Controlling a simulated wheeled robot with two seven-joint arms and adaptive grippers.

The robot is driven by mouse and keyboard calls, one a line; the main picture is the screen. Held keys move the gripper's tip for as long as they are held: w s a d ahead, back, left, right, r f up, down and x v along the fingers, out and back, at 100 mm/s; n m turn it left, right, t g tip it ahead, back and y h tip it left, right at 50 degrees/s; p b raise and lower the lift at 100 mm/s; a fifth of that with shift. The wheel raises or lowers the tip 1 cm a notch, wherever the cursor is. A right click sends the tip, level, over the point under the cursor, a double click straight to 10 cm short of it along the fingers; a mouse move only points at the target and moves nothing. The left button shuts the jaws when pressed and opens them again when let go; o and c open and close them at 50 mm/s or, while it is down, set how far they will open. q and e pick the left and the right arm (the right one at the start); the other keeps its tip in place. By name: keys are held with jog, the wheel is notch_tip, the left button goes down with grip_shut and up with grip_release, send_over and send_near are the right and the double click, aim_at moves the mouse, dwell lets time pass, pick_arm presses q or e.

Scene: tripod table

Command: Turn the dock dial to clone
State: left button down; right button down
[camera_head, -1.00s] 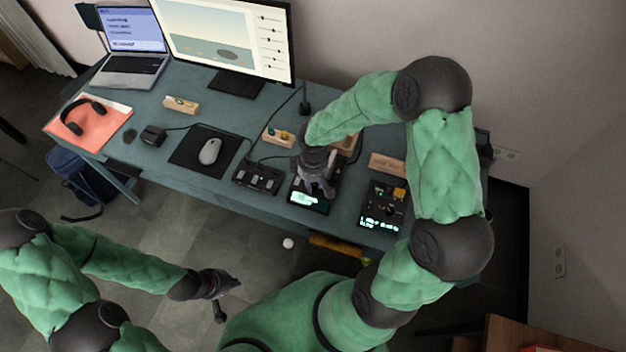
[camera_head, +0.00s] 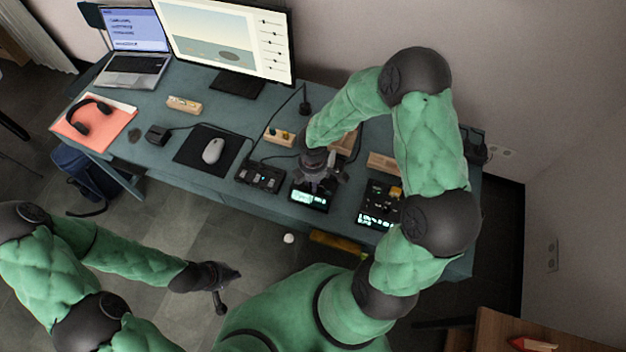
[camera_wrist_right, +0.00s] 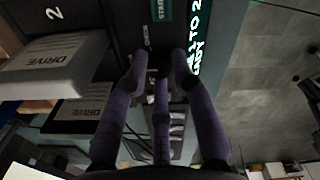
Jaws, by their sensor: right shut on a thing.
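The dock (camera_head: 310,197) is a dark box with a lit pale-green screen near the front edge of the desk. My right gripper (camera_head: 320,178) reaches down onto it from above. In the right wrist view the fingers of this gripper (camera_wrist_right: 157,75) close in around the dial on the dock's dark panel. The dial is mostly hidden by the fingers, and its pointer cannot be made out. The lit screen (camera_wrist_right: 203,40) shows turned text, partly "TO 2". My left gripper (camera_head: 228,290) hangs over the floor, empty, with its fingers spread.
Two drives marked "DRIVE" (camera_wrist_right: 55,68) (camera_wrist_right: 85,112) stand beside the dial. Another dark device with a lit display (camera_head: 378,205) is right of the dock, and a dark box (camera_head: 260,177) is left. A mouse (camera_head: 213,150) lies further left.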

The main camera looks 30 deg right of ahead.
dwell(0.5)
jog(key=c, duration=1.3)
grip_release()
jog(key=shift+r, duration=0.1)
notch_tip(320, 180, up, 12)
